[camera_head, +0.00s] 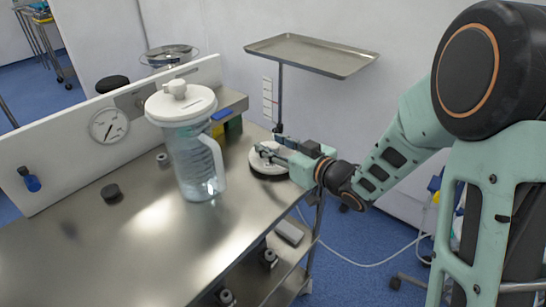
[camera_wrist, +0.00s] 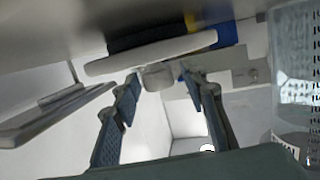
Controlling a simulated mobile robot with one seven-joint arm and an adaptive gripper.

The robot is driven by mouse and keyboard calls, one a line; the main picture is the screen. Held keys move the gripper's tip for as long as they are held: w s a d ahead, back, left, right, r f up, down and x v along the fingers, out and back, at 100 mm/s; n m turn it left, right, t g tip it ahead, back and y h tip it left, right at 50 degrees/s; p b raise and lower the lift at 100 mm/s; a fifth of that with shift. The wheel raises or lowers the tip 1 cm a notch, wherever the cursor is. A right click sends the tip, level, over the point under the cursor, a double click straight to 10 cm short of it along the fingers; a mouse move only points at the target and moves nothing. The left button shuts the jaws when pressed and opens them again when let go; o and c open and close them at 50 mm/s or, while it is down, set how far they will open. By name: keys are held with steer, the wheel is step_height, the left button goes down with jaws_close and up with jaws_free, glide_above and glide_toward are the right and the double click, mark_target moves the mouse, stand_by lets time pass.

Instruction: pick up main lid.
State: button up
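A round white lid (camera_head: 258,163) lies at the right edge of the steel table, with a dark rim or base under it. It also shows in the wrist view as a white disc (camera_wrist: 110,65) seen edge-on, with a pale round knob (camera_wrist: 157,77). My gripper (camera_head: 267,152) is over this lid in the head view and partly hides it. In the wrist view my gripper (camera_wrist: 160,75) is open, with one blue-padded finger on each side of the knob. Gaps show between fingertips and knob. Another white lid with a knob (camera_head: 180,104) sits on a clear jar.
The clear handled jar (camera_head: 195,160) stands upright just left of my gripper; it also fills the right of the wrist view (camera_wrist: 290,70). Behind are a gauge panel (camera_head: 60,152) and an empty raised tray (camera_head: 312,54). The table's front left is mostly clear.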

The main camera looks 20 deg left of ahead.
jaws_close()
steer(key=shift+r, duration=0.1)
